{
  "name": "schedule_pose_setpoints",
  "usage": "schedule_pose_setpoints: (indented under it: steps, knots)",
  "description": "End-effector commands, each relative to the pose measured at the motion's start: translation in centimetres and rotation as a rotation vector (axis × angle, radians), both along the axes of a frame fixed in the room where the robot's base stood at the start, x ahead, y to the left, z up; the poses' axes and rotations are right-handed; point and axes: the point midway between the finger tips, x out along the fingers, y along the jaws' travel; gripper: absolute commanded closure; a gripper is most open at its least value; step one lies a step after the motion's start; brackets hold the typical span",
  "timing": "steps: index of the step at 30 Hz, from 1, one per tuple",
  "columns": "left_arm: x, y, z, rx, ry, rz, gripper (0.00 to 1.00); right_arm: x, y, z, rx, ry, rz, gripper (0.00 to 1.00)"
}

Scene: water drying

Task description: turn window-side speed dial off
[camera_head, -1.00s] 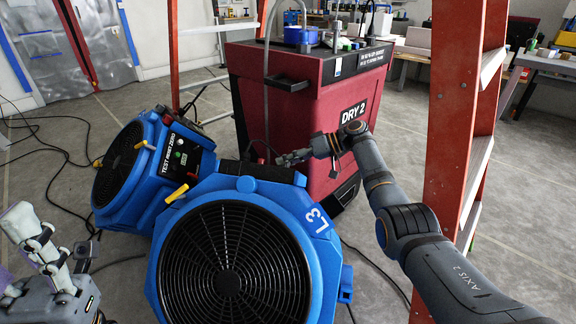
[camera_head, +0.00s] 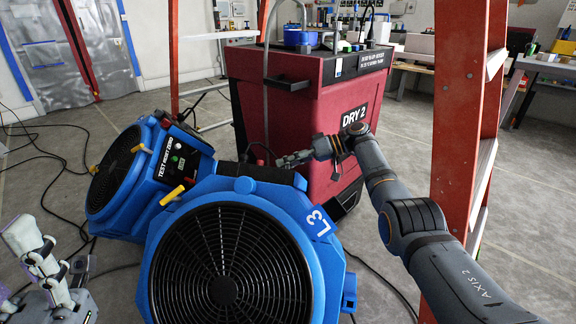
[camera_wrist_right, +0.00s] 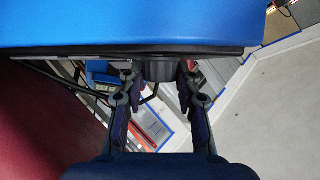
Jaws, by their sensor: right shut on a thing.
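A blue fan marked L3 (camera_head: 232,255) stands in front, its round black grille facing me. A second blue fan (camera_head: 150,180) with a control panel (camera_head: 178,160) stands behind it to the left. My right gripper (camera_head: 284,160) is at the rear top of the L3 fan. In the right wrist view, its fingers (camera_wrist_right: 159,76) are closed on both sides of a dark round dial (camera_wrist_right: 160,67) below a blue housing (camera_wrist_right: 140,24). The dial's pointer and markings are hidden. My left gripper (camera_head: 28,238) is at the lower left, away from the fans; its finger opening is unclear.
A dark red DRY 2 unit (camera_head: 300,125) stands close behind my right gripper. An orange ladder rail (camera_head: 458,130) is right of my right arm. Black cables (camera_head: 62,185) lie on the grey floor at the left.

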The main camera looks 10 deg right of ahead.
Motion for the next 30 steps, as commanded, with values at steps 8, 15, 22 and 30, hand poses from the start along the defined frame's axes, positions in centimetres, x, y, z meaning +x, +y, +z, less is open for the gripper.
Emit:
schedule_pose_setpoints:
  steps: [8, 15, 22, 30]
  knots:
    - [0.01, 0.06, -0.16, -0.004, 0.000, 0.002, 0.60, -0.03, 0.01, -0.12, 0.001, 0.000, 0.004, 0.99]
    - [0.00, 0.08, -0.14, -0.005, -0.001, 0.002, 0.60, -0.04, 0.01, -0.12, 0.001, 0.001, 0.003, 0.99]
    - [-0.01, 0.08, -0.14, -0.005, -0.002, 0.002, 0.60, -0.03, 0.02, -0.08, 0.002, 0.001, 0.003, 0.44]
    - [0.00, 0.03, -0.16, -0.002, -0.002, 0.000, 0.60, -0.01, -0.02, -0.02, 0.002, -0.001, 0.002, 0.44]
